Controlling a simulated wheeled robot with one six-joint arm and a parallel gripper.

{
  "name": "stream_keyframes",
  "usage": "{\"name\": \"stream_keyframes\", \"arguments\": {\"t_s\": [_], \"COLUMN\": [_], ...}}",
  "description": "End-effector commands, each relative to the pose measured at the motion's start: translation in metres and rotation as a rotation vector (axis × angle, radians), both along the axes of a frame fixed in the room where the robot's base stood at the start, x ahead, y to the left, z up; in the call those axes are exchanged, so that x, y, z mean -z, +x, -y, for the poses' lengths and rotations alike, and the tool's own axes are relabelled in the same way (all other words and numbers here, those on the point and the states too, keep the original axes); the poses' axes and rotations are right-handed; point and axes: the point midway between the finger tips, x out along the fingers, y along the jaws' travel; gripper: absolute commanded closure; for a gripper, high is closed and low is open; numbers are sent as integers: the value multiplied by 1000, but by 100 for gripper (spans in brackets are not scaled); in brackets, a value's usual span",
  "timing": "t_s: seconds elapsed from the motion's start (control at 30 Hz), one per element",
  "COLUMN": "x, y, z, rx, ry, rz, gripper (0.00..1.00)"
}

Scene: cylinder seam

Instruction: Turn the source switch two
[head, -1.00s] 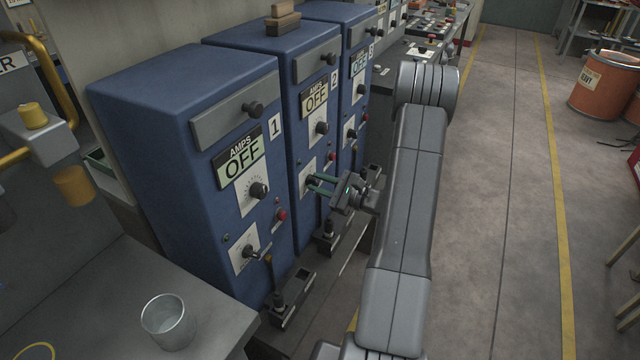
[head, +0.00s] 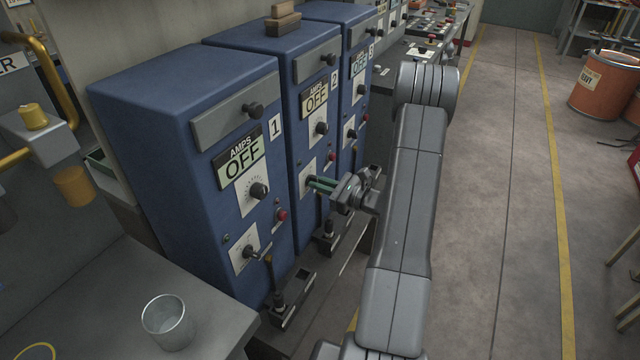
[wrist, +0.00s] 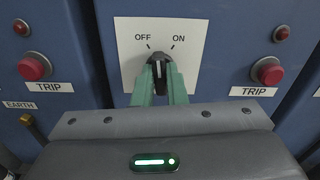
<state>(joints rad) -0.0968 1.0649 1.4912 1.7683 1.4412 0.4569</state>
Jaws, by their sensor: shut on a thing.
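My gripper (head: 314,183) has green fingers shut on the knob, one finger on each side. It also shows in the wrist view (wrist: 159,82). The fingers hide the lower part of the knob.
Red TRIP buttons (wrist: 35,67) (wrist: 268,70) flank the switch plate. Cabinet 1 (head: 190,150) stands left and cabinet 3 (head: 355,90) right, each close beside. A bench with a metal cup (head: 168,322) is at lower left.

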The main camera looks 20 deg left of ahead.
Motion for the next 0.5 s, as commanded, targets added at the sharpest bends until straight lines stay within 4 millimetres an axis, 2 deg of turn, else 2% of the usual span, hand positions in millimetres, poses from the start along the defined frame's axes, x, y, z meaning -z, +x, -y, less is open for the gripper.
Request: {"name": "stream_keyframes", "arguments": {"t_s": [0.5], "x": [-1], "y": [1], "z": [0], "rx": [0], "ry": [64], "rz": [-448], "gripper": [100]}}
